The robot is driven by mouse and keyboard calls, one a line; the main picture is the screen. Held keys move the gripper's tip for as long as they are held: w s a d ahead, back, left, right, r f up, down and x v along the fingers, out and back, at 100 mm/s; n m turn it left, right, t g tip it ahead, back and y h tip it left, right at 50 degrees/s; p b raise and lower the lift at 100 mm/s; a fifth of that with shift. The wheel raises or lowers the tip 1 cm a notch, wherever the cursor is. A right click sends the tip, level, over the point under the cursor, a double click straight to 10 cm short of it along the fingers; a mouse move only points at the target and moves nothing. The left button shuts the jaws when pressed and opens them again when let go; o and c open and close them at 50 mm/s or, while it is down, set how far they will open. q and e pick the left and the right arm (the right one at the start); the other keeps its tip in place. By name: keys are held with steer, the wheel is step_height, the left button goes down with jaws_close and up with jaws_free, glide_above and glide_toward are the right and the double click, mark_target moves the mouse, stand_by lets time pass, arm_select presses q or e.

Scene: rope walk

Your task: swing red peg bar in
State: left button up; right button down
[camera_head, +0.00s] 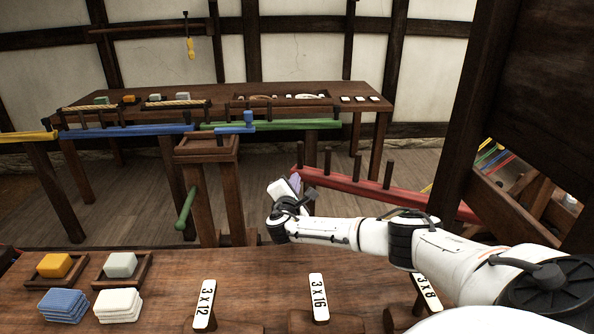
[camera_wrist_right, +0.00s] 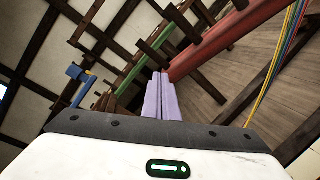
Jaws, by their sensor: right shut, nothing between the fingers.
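The red peg bar (camera_head: 345,184) runs slanting from the middle of the head view down to the right, with several dark upright pegs on it. In the right wrist view the red bar (camera_wrist_right: 215,42) shows beyond the fingers, its near end close beside the fingertips. My right gripper (camera_head: 295,183) is at the bar's left end, with its lilac fingers (camera_wrist_right: 161,97) shut together and empty. I cannot tell whether the fingers touch the bar. My left gripper is not in view.
A blue bar (camera_head: 125,131) and a green bar (camera_head: 285,125) lie in line behind a wooden post stand (camera_head: 207,150). The near bench (camera_head: 150,270) holds yellow and grey blocks in trays, and number tags. A dark timber post (camera_head: 475,100) rises at right.

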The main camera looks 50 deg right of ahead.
arm_select(q)
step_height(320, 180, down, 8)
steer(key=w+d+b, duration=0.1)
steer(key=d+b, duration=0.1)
steer(key=b, duration=1)
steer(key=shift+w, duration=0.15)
arm_select(e)
steer(key=w+d+f+m+t+y, duration=0.2)
steer(key=w+d+f+m+t, duration=0.1)
steer(key=w+d, duration=0.3)
steer(key=d+t, duration=0.1)
steer(key=d, duration=0.1)
steer(key=shift+w+d+f+m, duration=0.15)
steer(key=shift+w+d+m, duration=0.15)
steer(key=shift+w+d, duration=0.05)
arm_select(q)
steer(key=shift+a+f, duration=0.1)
